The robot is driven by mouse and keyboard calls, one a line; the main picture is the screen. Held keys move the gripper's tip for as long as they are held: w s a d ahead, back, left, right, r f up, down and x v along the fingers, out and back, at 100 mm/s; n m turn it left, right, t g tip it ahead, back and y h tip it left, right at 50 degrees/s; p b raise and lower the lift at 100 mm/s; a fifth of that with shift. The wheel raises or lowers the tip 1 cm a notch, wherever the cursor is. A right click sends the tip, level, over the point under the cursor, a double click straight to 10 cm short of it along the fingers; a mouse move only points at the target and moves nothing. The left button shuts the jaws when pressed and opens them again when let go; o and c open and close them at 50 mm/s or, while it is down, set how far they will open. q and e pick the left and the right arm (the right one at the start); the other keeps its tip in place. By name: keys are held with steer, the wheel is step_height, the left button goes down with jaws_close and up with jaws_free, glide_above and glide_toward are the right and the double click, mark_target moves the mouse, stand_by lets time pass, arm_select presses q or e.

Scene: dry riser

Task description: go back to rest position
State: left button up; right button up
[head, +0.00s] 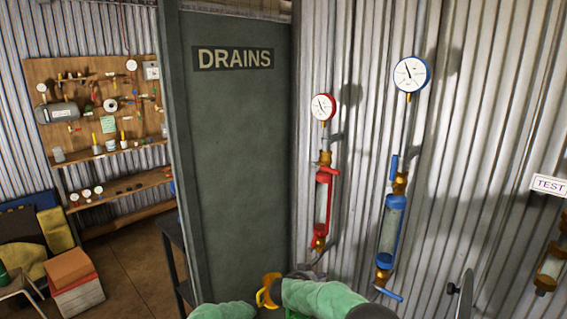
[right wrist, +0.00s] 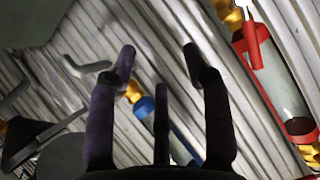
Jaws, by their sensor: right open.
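My right gripper (head: 311,273) is low in the middle of the head view, in front of the corrugated wall and just below the red-framed sight glass (head: 322,206). It is partly hidden by my green-sleeved arm. The blue-framed sight glass (right wrist: 148,110) shows behind the fingers, and the red-framed one (right wrist: 278,85) is at the right of that view. My left gripper is not in view.
A dark green panel marked DRAINS (head: 235,150) stands left of the gauges. A red gauge (head: 323,107) and a blue gauge (head: 411,74) are on the wall. A pegboard with shelves (head: 95,110) stands far left. A brass fitting (head: 550,265) is at the right edge.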

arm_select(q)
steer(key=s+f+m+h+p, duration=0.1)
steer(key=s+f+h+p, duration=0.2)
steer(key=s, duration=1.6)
arm_select(e)
steer(key=s+d+f+n+g+y, duration=0.25)
steer(key=s+f+n+y, duration=0.3)
steer(key=s+f, duration=1.35)
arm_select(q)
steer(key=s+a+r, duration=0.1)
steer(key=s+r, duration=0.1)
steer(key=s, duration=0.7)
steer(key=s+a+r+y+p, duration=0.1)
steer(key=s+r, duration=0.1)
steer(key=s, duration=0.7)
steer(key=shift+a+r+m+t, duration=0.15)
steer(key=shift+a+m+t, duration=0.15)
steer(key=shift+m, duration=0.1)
arm_select(e)
steer(key=s+a+f+g+y, duration=0.1)
steer(key=s+g+y, duration=0.1)
steer(key=s, duration=0.8)
steer(key=s+a+f+n+g+y, duration=0.1)
steer(key=s+f+g, duration=0.1)
steer(key=s, duration=0.8)
steer(key=s+a+f+g+y, duration=0.2)
steer(key=s+g, duration=0.1)
steer(key=s, duration=0.6)
steer(key=shift+s+n+y, duration=0.35)
steer(key=shift+s, duration=0.05)
